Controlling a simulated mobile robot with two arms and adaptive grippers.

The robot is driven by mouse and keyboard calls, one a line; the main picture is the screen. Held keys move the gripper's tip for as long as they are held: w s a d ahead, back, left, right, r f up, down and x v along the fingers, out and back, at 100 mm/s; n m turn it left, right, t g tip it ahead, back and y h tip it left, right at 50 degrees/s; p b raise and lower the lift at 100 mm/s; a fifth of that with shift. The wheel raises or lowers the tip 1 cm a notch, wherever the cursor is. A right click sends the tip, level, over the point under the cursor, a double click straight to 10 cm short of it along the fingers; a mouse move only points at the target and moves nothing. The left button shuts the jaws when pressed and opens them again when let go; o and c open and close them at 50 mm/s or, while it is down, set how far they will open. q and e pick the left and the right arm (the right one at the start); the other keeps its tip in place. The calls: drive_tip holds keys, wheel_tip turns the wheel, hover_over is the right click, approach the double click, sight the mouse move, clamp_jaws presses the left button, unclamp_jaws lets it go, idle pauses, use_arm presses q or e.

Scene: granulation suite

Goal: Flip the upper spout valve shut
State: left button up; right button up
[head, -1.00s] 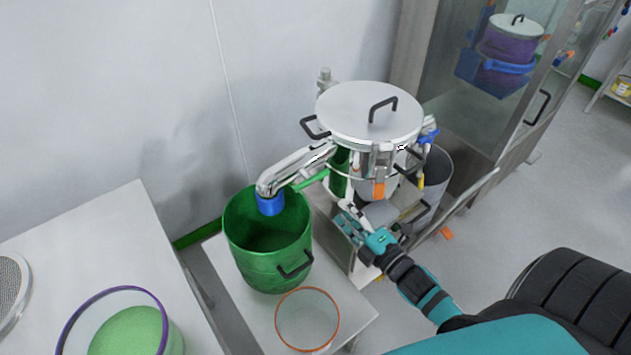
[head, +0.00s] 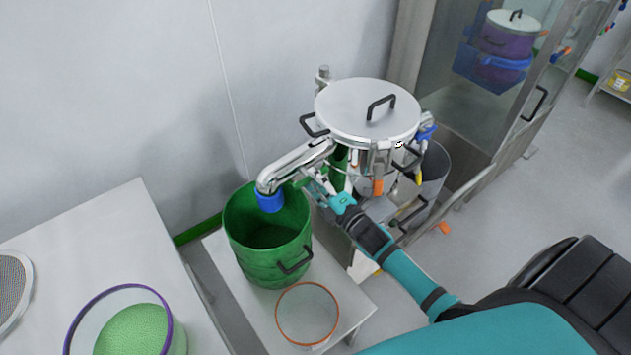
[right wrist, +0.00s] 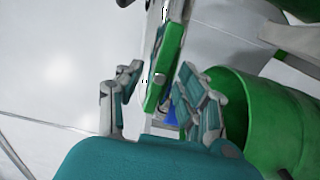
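The spout (head: 297,165) is a shiny metal pipe running down left from the lidded vessel (head: 368,112). Its blue end (head: 270,201) is over the open green drum (head: 265,255). The valve's green lever (right wrist: 166,62) lies between the two fingers of my right gripper (right wrist: 160,88) in the right wrist view. The fingers stand apart, with gaps to the lever. In the head view my right gripper (head: 313,186) is just below the spout, and its fingers hide much of the lever. My left gripper is not in view.
An orange-rimmed clear container (head: 307,314) stands in front of the drum on the low white stand (head: 345,308). A white table (head: 95,240) with a purple-rimmed bowl (head: 118,291) is at left. A grey bin (head: 432,175) stands right of the vessel.

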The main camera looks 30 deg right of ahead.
clamp_jaws()
drive_tip(key=shift+m, duration=0.4)
drive_tip(key=m+p, duration=0.2)
drive_tip(key=m, duration=1)
drive_tip(key=shift+m+p, duration=0.35)
drive_tip(key=shift+m, duration=0.05)
drive_tip(key=shift+f+m, duration=0.1)
drive_tip(key=shift+m, duration=2.1)
